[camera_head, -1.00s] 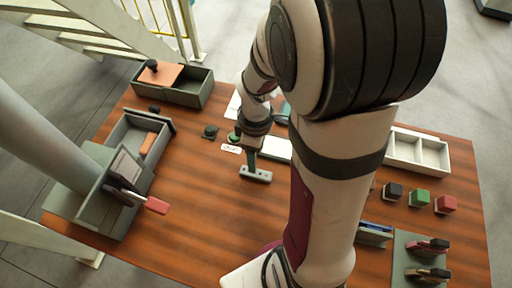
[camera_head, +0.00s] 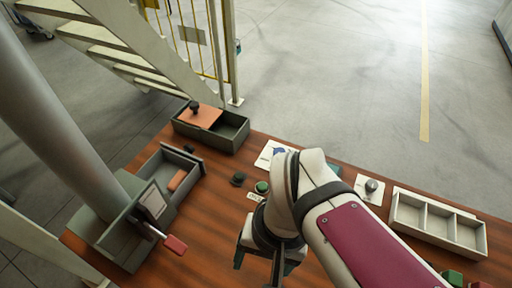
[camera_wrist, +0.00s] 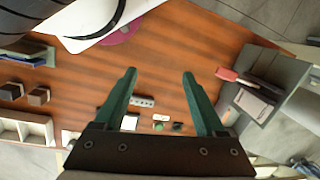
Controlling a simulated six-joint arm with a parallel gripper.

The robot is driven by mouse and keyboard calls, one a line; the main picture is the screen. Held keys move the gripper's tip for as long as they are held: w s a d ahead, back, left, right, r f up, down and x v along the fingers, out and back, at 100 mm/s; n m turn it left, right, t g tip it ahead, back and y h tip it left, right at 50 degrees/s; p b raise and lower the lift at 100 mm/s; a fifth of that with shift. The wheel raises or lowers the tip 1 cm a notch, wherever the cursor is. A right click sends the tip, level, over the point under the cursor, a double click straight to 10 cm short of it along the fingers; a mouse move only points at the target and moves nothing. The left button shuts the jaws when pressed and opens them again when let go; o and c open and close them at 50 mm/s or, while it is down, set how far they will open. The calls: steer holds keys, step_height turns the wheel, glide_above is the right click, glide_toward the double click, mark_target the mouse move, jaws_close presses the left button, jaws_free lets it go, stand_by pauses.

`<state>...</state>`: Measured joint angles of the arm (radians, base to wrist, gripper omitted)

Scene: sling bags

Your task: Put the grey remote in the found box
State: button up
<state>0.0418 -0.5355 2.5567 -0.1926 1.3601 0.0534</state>
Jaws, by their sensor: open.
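The grey remote (camera_wrist: 142,101), a small grey bar with dark spots on top, lies on the wooden table in the wrist view. It appears between my gripper's fingers, some way off from them; in the head view it is hidden. My gripper (camera_wrist: 160,74) has its two green fingers wide apart and nothing between them. In the head view my gripper (camera_head: 268,268) is at the bottom, partly cut off. A grey box with a label plate (camera_head: 140,215) and a red-handled part stands at the left; I cannot read its label. The wrist view shows this box (camera_wrist: 285,72) at right.
A grey box with an orange lid (camera_head: 234,134) stands at the back left. A white divided tray (camera_head: 440,222) is at the right. A green button (camera_head: 262,187) and a dark knob (camera_head: 238,179) sit near the middle. Bare table lies between the remote and the left box.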

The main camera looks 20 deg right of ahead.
steer(key=w+d+f+m+t, duration=0.1)
steer(key=w+d+f+m, duration=0.2)
steer(key=m, duration=0.4)
steer(key=w+d+f+m+t+y, duration=0.1)
steer(key=w+d+f+m, duration=0.15)
steer(key=d+m, duration=0.35)
steer(key=w+d+f+m+t, duration=0.1)
steer(key=w+d+m, duration=0.25)
steer(key=m, duration=0.35)
steer(key=shift+m, duration=0.3)
steer(key=x, duration=0.6)
steer(key=d+x, duration=0.1)
steer(key=x, duration=0.2)
steer(key=shift+a+f, duration=0.1)
steer(key=shift+f, duration=0.35)
steer(key=shift+w+d+x, duration=0.1)
steer(key=shift+w+x, duration=0.1)
steer(key=shift+x, duration=1.3)
steer(key=shift+w+d+x, duration=0.1)
steer(key=shift+w+x, duration=0.05)
steer(key=shift+x, duration=1.3)
steer(key=shift+f, duration=0.1)
jaws_close()
